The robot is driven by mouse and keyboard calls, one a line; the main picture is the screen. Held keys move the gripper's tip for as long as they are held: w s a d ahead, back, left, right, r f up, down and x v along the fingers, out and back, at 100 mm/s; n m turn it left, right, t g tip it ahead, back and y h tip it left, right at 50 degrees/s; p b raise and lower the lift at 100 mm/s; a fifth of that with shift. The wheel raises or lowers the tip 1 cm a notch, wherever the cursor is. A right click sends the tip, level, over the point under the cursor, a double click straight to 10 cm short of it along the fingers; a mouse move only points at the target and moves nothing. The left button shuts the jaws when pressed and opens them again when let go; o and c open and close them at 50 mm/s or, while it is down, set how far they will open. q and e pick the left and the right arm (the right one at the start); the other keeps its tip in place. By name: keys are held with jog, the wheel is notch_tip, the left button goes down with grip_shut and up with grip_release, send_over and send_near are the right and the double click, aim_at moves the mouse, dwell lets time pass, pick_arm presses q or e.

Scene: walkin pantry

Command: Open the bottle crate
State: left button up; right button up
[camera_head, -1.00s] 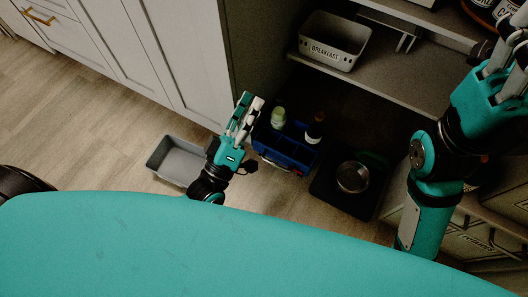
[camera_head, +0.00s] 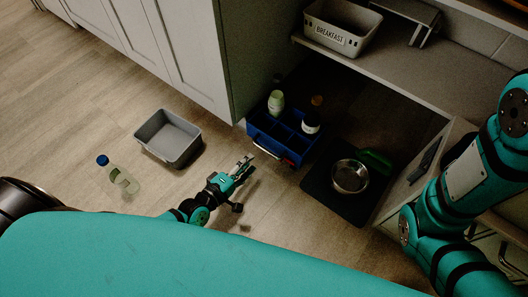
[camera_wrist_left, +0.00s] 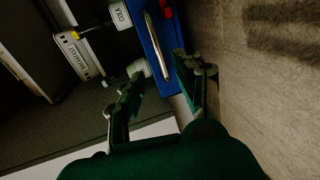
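The blue bottle crate (camera_head: 258,134) stands on the floor beside the cabinet corner. Two bottles stand in its compartments: a pale green one (camera_head: 276,103) and a dark one with a white label (camera_head: 311,118). A silver bar (camera_head: 265,151) runs along its front, with a red part near one end. My left gripper (camera_head: 246,161) is just in front of the crate, low over the floor. In the left wrist view its fingers (camera_wrist_left: 166,76) are apart with nothing gripped, and the crate (camera_wrist_left: 152,50) with its bar (camera_wrist_left: 157,45) lies just beyond them. My right gripper is outside the view.
A grey bin (camera_head: 168,158) stands left of the crate. A metal bowl (camera_head: 350,178) on a dark mat is right of the crate. A shelf with a breakfast bin (camera_head: 338,40) is above.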

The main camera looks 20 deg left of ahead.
aim_at(264, 148)
pick_arm(q)
jog(key=b+x, duration=0.3)
jog(key=x, duration=0.5)
jog(key=shift+f, duration=0.1)
jog(key=shift+w+d, duration=0.15)
jog(key=shift+w, duration=0.25)
grip_shut()
